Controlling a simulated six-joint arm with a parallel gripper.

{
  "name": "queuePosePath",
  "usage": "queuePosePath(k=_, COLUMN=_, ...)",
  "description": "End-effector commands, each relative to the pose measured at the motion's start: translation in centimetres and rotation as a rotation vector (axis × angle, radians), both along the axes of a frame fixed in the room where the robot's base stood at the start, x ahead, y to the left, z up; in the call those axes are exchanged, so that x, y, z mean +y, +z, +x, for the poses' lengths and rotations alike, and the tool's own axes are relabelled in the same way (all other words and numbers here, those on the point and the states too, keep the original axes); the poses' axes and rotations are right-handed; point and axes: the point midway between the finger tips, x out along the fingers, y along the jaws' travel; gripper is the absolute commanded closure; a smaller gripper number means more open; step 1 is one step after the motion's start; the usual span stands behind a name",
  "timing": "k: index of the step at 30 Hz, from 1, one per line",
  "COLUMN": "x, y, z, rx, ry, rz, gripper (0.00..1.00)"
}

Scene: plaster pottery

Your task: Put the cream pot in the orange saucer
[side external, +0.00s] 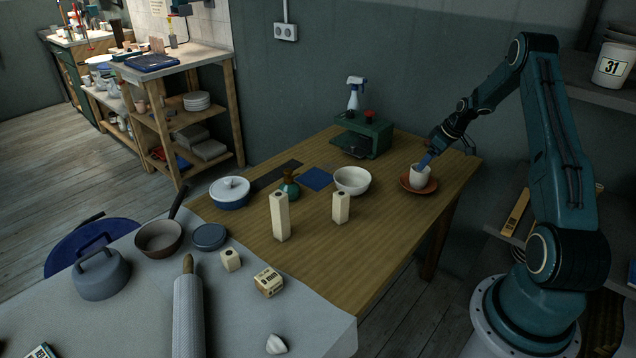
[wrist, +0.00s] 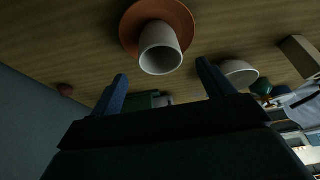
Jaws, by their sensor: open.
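The cream pot (side external: 419,178) stands upright in the orange saucer (side external: 432,188) near the right end of the wooden table. In the wrist view the pot (wrist: 161,55) shows its open rim, with the saucer (wrist: 130,30) around its base. My gripper (side external: 425,162) is at the pot's rim in the side external view. In the wrist view my gripper (wrist: 163,82) is open, its two blue fingers apart with nothing held between them. The pot lies beyond the fingertips there. I cannot tell whether a finger touches the rim.
A white bowl (side external: 352,181) stands left of the saucer. The table front right is clear.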

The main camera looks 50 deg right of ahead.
Motion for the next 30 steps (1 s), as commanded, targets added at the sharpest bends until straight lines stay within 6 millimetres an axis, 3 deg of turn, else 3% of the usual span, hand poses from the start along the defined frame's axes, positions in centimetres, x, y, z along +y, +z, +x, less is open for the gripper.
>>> queuePosePath(k=10, x=0.0, y=3.3, z=-1.4, rx=0.001, ry=-0.001, rz=0.001, gripper=0.2)
queuePosePath(k=30, x=0.1, y=3.6, z=-1.5, rx=0.001, ry=0.0, rz=0.001, gripper=0.2)
